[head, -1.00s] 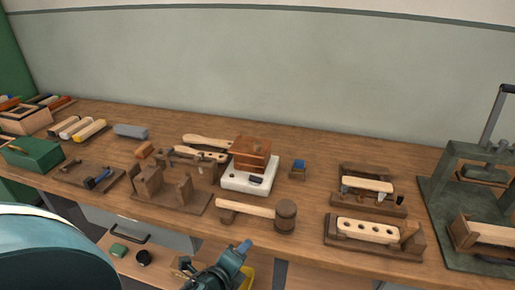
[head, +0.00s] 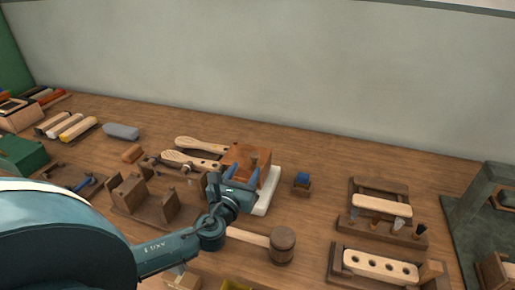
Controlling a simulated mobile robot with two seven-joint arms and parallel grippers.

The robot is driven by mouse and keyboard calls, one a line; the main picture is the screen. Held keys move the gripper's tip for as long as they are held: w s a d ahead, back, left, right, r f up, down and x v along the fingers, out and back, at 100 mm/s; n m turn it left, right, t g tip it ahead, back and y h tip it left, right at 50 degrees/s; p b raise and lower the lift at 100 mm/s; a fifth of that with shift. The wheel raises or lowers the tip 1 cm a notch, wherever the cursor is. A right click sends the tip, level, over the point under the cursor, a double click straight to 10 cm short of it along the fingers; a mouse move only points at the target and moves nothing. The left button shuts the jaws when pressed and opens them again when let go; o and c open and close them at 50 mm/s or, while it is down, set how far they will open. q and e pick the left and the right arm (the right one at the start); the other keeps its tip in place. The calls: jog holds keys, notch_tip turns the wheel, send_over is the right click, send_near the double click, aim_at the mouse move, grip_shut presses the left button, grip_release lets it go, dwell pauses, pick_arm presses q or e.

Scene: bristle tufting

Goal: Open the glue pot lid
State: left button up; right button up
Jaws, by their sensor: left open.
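The glue pot appears to be the copper-brown box (head: 262,156) on a white base (head: 267,199) in the middle of the bench. My left gripper (head: 243,169) is open, with its blue fingers at the front of the brown box. A small darker brown part shows between the fingers; I cannot tell whether they touch it. The gripper and wrist hide the front of the box and much of the white base. I cannot make out a gap under the lid. My right gripper is not in view.
A wooden mallet (head: 282,246) lies in front of the white base. Wooden paddle-shaped handles (head: 203,144) lie behind left, and a wooden jig (head: 128,193) stands left. A small blue-topped block (head: 302,181) sits to the right, with drilled-block holders (head: 375,266) farther right.

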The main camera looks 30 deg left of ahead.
aim_at(246, 152)
pick_arm(q)
jog(key=x, duration=1)
jog(key=shift+w+d+f, duration=0.1)
grip_shut()
